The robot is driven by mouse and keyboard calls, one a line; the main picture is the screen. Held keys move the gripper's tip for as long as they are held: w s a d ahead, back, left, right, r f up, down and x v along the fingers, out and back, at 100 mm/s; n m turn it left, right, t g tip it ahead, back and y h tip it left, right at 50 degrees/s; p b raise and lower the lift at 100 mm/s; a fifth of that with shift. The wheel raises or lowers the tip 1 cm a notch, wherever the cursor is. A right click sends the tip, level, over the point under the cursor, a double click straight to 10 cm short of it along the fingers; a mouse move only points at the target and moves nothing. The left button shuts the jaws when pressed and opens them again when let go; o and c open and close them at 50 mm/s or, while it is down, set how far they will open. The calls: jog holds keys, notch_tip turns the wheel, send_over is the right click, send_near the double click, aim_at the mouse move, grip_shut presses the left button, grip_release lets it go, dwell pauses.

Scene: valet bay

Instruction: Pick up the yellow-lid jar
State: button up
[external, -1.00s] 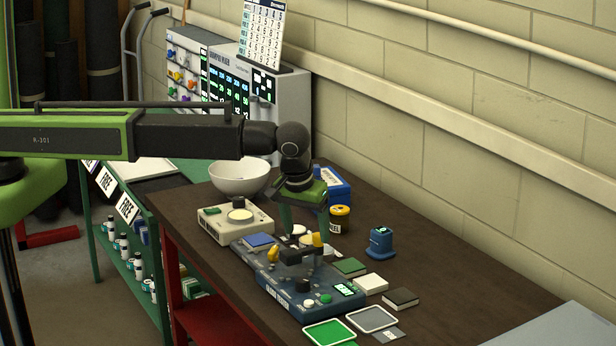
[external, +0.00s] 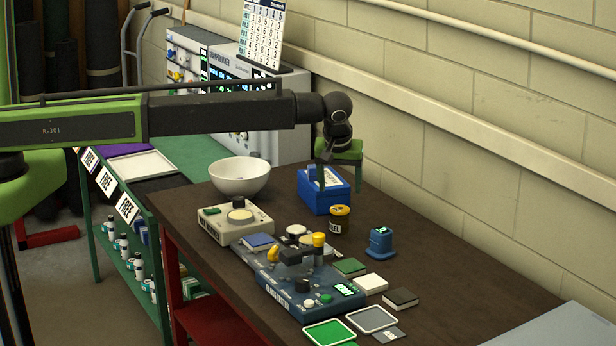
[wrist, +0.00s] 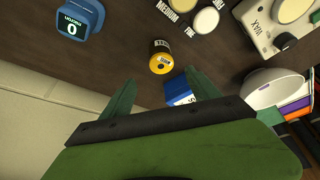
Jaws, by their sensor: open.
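The yellow-lid jar (external: 340,219) stands upright on the dark bench, just in front of a blue box (external: 336,196). It has a dark body with a pale label. In the wrist view the jar (wrist: 161,62) shows its yellow top just beyond my fingertips, roughly centred between them. My gripper (external: 339,180) is open and empty, above and behind the jar near the blue box. Its two green fingers (wrist: 160,82) are spread apart in the wrist view, and neither is around the jar. The blue box (wrist: 179,92) shows partly beside the right finger.
A blue device with a display (external: 381,242) stands right of the jar. A blue tester (external: 305,290) with yellow knobs and a cream scale-like unit (external: 228,226) lie in front and left. A white bowl (external: 240,178) is at the back left. The wall runs close behind the bench.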

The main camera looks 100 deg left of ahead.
aim_at(340, 209)
jog(key=b+x, duration=0.2)
jog(key=x, duration=0.2)
jog(key=shift+f+b, duration=0.35)
jog(key=shift+b, duration=0.05)
jog(key=shift+a+f, duration=0.1)
jog(key=shift+f, duration=0.1)
jog(key=shift+r, duration=0.1)
jog(key=b+x, duration=0.5)
jog(key=shift+s+f, duration=0.2)
jog(key=shift+r, duration=0.2)
jog(key=shift+c, duration=0.2)
jog(key=c, duration=1.4)
jog(key=shift+r, duration=0.1)
